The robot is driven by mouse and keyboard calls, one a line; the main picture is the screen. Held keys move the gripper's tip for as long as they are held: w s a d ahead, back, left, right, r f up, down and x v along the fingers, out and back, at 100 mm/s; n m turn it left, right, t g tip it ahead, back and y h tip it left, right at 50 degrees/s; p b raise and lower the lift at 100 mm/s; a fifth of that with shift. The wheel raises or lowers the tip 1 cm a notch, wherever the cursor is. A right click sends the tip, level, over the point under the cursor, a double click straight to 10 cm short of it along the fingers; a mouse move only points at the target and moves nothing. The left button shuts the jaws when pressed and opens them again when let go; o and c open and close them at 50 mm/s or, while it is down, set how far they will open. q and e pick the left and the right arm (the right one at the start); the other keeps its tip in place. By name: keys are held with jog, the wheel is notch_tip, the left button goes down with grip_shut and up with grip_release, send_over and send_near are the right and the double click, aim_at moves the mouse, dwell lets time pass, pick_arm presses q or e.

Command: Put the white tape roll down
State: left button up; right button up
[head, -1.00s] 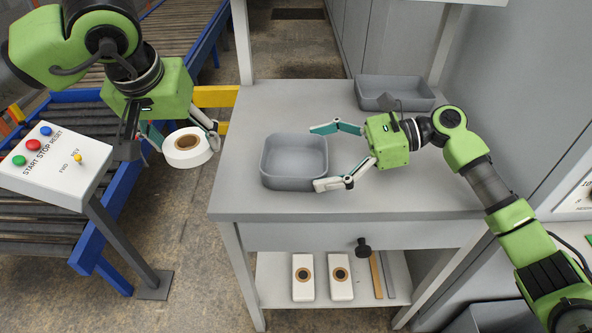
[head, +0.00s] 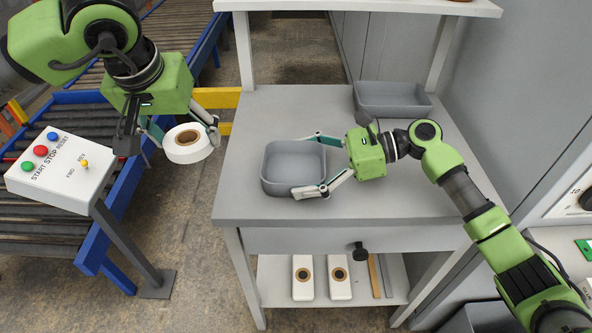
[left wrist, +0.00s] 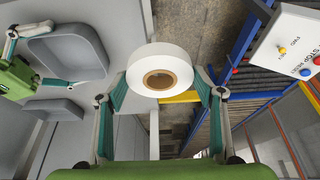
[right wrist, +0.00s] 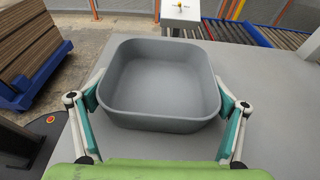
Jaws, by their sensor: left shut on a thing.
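The white tape roll (head: 188,146) with a brown core is held in my left gripper (head: 186,140), in the air left of the grey table (head: 400,195). In the left wrist view the roll (left wrist: 160,66) sits between the two fingertips. My right gripper (head: 312,164) is around the near grey bin (head: 268,178) on the table, one finger at its far side and one at its near side. In the right wrist view the bin (right wrist: 160,122) lies between the spread fingers (right wrist: 163,115). The bin is empty. I cannot tell whether the fingers touch its walls.
A second grey bin (head: 393,111) stands at the table's back right. A control box (head: 55,190) and roller conveyor (head: 40,225) are at the left. Below the table, a shelf (head: 275,290) holds two white boxes (head: 303,290). The table's right front is clear.

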aim_at(297, 172)
pick_arm(q)
jog(key=w+d+m+g+h, duration=0.1)
jog(key=w+d+m+h, duration=0.25)
jog(key=d+m, duration=1)
pick_arm(e)
jog(key=shift+f, duration=0.1)
pick_arm(q)
jog(key=d+f+n, duration=0.1)
jog(key=f, duration=0.2)
jog(key=d+f+n, duration=0.1)
jog(key=d+f, duration=0.1)
jog(key=f, duration=0.2)
jog(key=d+f+n, duration=0.1)
jog(key=f+n, duration=0.1)
jog(key=f, duration=0.1)
jog(key=shift+d+f, duration=0.3)
jog(key=shift+d, duration=0.1)
jog(key=o, duration=0.7)
jog(key=shift+f, duration=0.15)
jog(key=shift+o, duration=0.8)
